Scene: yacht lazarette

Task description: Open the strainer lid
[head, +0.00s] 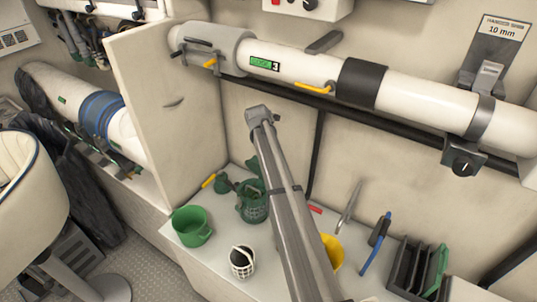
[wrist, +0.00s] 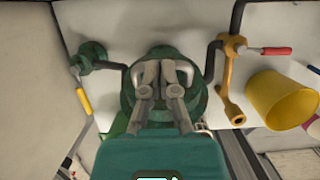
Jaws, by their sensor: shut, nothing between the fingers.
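In the head view the green strainer (head: 253,212) stands on the bench, partly behind my arm. My fingertips are hidden there. I cannot tell how the lid sits.
A valve with a yellow handle (wrist: 83,101) is left of the strainer; a yellow fitting with a red grip (wrist: 233,75) is right of it. A yellow bucket (head: 334,253), green bucket (head: 191,227), white basket (head: 242,264) and black rack (head: 412,270) crowd the bench. A large white pipe (head: 300,72) runs above.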

